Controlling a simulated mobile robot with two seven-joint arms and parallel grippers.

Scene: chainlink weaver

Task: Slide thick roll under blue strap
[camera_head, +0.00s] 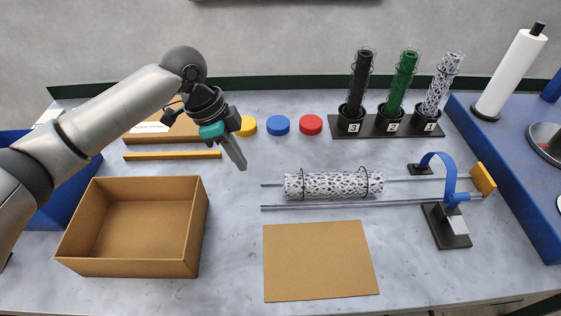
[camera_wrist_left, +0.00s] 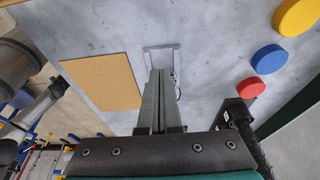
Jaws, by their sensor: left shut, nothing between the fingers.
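The thick roll (camera_head: 333,185), white with a black speckled pattern and a thin dark ring near each end, lies across two grey rails (camera_head: 400,203) in the head view. The blue strap (camera_head: 447,172) arches over the rails to the right of the roll, on a dark base (camera_head: 446,228). A gap separates the roll's right end from the strap. My left gripper (camera_head: 241,166) is shut and empty, above the table to the left of the roll. In the left wrist view its fingers (camera_wrist_left: 160,80) are together.
A yellow end block (camera_head: 483,180) closes the rails' right end. An open cardboard box (camera_head: 75,258) and brown mat (camera_head: 320,260) are at the front. Yellow, blue (camera_head: 278,125) and red discs lie behind. A rack (camera_head: 340,133) holds three upright rolls. A blue raised surface borders the right.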

